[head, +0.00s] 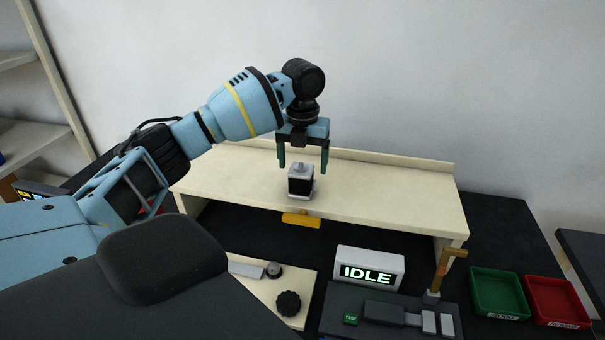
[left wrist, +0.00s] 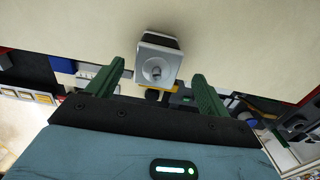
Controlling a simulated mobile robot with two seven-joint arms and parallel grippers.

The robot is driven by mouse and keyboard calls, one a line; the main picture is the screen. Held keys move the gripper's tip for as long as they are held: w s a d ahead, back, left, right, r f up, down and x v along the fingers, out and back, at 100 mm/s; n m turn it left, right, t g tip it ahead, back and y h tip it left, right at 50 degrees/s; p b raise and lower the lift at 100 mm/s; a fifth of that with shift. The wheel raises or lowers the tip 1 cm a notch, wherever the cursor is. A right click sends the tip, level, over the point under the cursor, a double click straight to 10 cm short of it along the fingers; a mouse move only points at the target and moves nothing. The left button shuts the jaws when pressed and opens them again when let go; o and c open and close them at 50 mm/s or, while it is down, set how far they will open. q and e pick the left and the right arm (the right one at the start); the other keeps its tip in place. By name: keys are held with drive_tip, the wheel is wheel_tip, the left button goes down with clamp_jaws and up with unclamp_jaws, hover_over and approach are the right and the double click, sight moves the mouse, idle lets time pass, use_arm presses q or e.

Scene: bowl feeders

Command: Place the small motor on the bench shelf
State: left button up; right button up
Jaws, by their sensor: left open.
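The small motor (head: 301,181) is a black and silver block with a short shaft on top. It stands upright on the cream bench shelf (head: 400,197), near the front edge. My left gripper (head: 303,168) is open just above and around the top of the motor, pointing down, with its green fingers apart. In the left wrist view the motor (left wrist: 158,62) shows beyond and between the open fingertips (left wrist: 160,75), with clear gaps to both. My right gripper is not in view.
A yellow tab (head: 301,219) hangs at the shelf's front edge. Below stand an IDLE display (head: 369,267), a tester with an upright orange lever (head: 447,268), a green bin (head: 498,292) and a red bin (head: 556,301). The shelf is clear on both sides of the motor.

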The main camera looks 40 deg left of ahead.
use_arm(q)
wheel_tip(320, 180, up, 7)
drive_tip(key=shift+r, duration=0.1)
idle(0.4)
